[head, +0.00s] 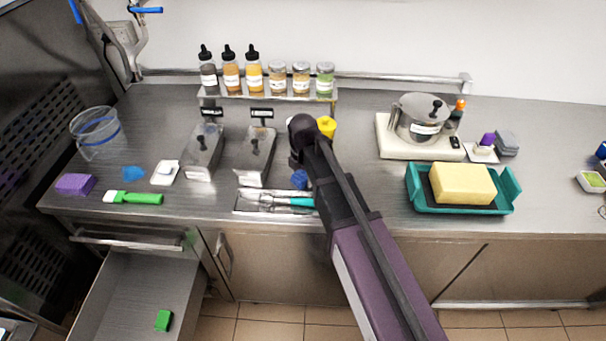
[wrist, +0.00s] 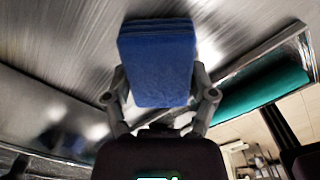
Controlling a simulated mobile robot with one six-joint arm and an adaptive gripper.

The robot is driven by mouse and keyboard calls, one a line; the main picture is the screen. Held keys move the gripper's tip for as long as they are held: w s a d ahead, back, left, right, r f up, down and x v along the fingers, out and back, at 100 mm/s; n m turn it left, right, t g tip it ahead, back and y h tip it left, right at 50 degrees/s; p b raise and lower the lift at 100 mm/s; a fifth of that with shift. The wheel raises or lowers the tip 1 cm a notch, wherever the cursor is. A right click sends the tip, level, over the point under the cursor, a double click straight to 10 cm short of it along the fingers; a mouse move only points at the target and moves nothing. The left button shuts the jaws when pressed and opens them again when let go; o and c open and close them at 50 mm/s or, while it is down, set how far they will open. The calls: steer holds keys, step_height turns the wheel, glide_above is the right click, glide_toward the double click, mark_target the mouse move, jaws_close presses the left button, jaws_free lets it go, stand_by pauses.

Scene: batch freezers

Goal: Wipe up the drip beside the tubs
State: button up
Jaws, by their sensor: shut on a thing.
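My gripper (wrist: 158,95) is shut on a folded blue cloth (wrist: 157,62), which stands out in front of the fingers in the wrist view. In the head view a small part of the blue cloth (head: 300,179) shows just left of my arm, above the tray. My arm hides most of the gripper there. Two lidded steel tubs (head: 203,152) (head: 256,156) stand left of the cloth, with black lid knobs and dark label tags behind. I cannot make out a drip on the steel counter; part of the surface near the tubs is behind my arm.
A shallow tray (head: 240,208) with teal-handled utensils lies at the front edge. A teal tray (head: 416,196) holds a yellow block at right. A pot (head: 418,117) stands on a scale behind it. Bottles and jars line a rear rack (head: 285,98). A drawer (head: 130,290) is open below.

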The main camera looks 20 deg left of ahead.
steer(key=shift+r, duration=0.1)
step_height(320, 180, up, 6)
steer(key=p, duration=0.6)
stand_by(0.3)
stand_by(0.4)
steer(key=shift+r+p, duration=1.45)
steer(key=shift+p, duration=0.1)
